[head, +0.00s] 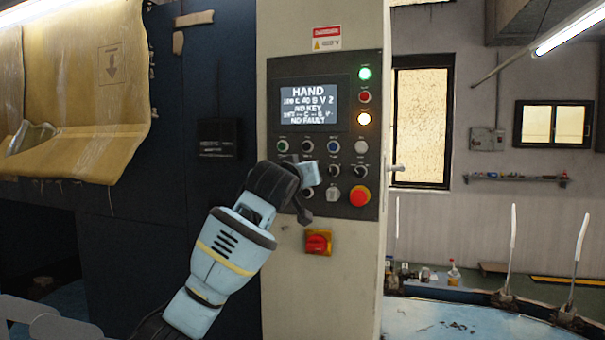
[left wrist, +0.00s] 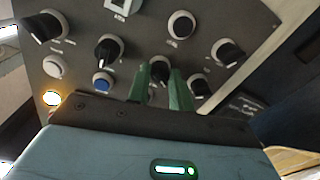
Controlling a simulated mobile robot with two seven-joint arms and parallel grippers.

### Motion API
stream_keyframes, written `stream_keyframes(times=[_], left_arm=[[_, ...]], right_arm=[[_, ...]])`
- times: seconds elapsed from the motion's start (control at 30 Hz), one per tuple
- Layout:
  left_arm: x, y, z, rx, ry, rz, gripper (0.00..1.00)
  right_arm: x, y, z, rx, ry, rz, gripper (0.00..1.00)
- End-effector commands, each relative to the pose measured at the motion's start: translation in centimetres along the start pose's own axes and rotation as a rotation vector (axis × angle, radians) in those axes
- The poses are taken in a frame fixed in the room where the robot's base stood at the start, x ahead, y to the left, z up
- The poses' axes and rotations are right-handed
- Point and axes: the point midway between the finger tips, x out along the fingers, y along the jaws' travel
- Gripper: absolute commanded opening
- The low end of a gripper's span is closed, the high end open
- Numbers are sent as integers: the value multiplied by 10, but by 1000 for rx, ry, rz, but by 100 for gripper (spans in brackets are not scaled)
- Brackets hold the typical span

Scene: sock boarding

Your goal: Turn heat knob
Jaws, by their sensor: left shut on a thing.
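The control panel (head: 262,110) is a dark plate on a pale cabinet, with buttons and black selector knobs in rows below a screen. My left gripper (head: 308,192) is at the lower left of these rows and hides some of them. In the left wrist view its two green fingers (left wrist: 161,88) are shut on a black knob (left wrist: 159,66), one finger on each side. I cannot read that knob's label or tell its exact setting. My right gripper is in neither view.
Other black knobs (left wrist: 108,50) and a blue button (left wrist: 102,82) stand close around the fingers. A red emergency button (head: 360,196) is right of the gripper. A red-and-yellow switch (head: 318,242) sits below. A blue table (head: 450,325) is at the right.

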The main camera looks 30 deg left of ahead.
Motion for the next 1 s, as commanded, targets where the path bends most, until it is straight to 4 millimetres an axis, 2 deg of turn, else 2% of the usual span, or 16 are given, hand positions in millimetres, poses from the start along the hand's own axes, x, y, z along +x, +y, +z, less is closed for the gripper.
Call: stream_keyframes(times=[0.7,1.0], left_arm=[[0,-2,0,502,22,3,0],[0,-2,0,631,28,5,0]], right_arm=[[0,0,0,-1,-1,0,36],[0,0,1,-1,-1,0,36]])
